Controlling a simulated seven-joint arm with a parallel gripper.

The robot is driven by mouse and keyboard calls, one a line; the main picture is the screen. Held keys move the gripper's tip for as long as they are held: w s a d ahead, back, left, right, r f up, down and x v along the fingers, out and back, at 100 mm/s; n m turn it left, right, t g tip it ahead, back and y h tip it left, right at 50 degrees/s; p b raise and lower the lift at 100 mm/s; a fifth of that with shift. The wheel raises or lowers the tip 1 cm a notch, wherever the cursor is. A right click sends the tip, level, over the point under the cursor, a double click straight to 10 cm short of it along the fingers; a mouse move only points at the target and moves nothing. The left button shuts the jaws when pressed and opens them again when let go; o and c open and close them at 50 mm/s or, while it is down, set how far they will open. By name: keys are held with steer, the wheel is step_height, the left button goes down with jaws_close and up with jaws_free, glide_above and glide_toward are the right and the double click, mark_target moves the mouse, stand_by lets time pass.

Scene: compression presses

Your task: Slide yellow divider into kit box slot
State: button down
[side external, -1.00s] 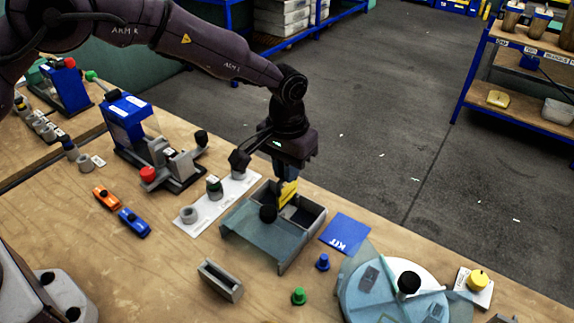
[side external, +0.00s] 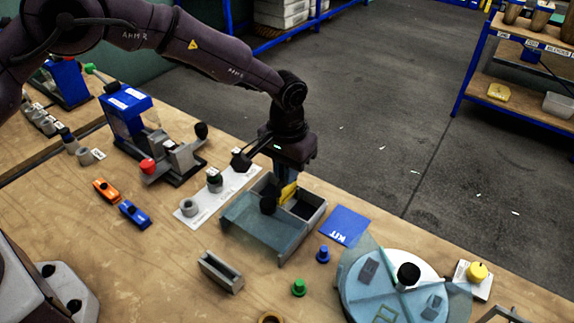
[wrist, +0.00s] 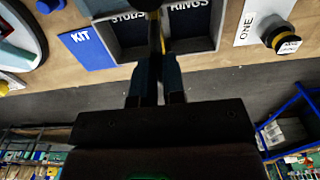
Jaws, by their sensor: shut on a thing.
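The yellow divider (side external: 288,193) stands upright in my gripper (side external: 285,182), which is shut on it. The divider's lower part is down inside the grey kit box (side external: 311,221), near the middle between its compartments. In the wrist view my gripper (wrist: 156,92) points at the box (wrist: 120,57), and the divider shows only as a thin yellow edge between compartments marked STUDS and RINGS. The slot itself is hidden, so I cannot tell how deep the divider sits.
A blue KIT card (side external: 343,226) lies right of the box. A white strip with parts (side external: 215,198) lies left. A grey holder (side external: 221,272), a green peg (side external: 299,287) and a blue peg (side external: 323,254) stand in front. A round turntable (side external: 395,285) is at the right.

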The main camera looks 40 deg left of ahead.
steer(key=shift+f, duration=0.85)
steer(key=c, duration=1.1)
jaws_free()
step_height(320, 180, up, 13)
steer(key=shift+f, duration=0.1)
steer(key=s+a+r+t, duration=0.2)
steer(key=s+a+r, duration=0.3)
steer(key=s, duration=0.4)
steer(key=s+a+r+t, duration=0.1)
steer(key=s+a+r, duration=0.4)
steer(key=s, duration=0.5)
steer(key=s+a+r+t, duration=0.2)
steer(key=s+a+r, duration=0.3)
steer(key=s+a, duration=0.3)
steer(key=shift+s+a+r+t, duration=0.1)
steer(key=shift+s+a+t, duration=0.05)
steer(key=shift+s, duration=0.35)
steer(key=shift+s+a+r+t, duration=0.1)
steer(key=shift+s+t, duration=0.05)
steer(key=shift+s, duration=0.3)
